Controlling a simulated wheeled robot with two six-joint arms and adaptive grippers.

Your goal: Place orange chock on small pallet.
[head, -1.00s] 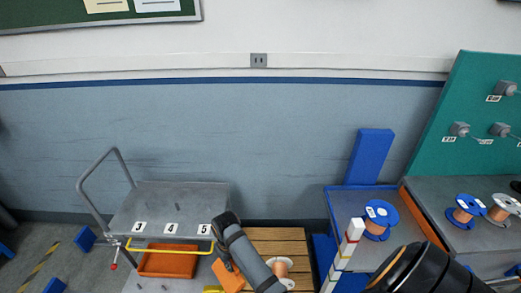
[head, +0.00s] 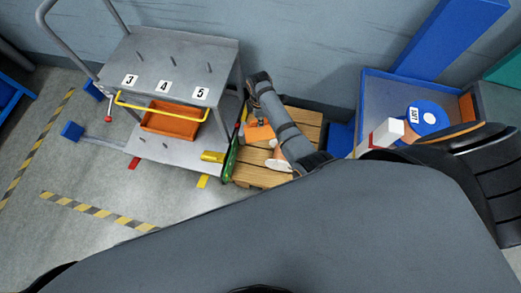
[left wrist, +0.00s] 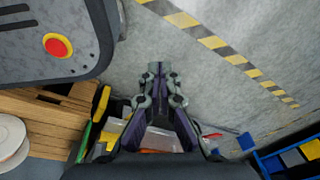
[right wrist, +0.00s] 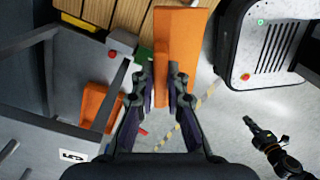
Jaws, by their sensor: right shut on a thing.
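The orange chock (head: 259,131) is at the far-left part of the wooden slatted pallet (head: 262,178) in the head view. My right gripper (right wrist: 163,90) is shut on the chock, which stretches up from between the fingers in the right wrist view (right wrist: 178,45). Pallet slats (right wrist: 120,12) show beside the chock's upper end; I cannot tell whether the chock touches them. A spool with a white flange (head: 278,164) is on the pallet, partly behind my right arm. My left gripper (left wrist: 157,75) is empty, its fingertips close together above the floor.
A grey trolley (head: 178,62) holding an orange bin (head: 172,122) stands left of the pallet. A green object (head: 231,155) and a yellow block (head: 212,157) lie along the pallet's left side. Striped floor at left is mostly clear.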

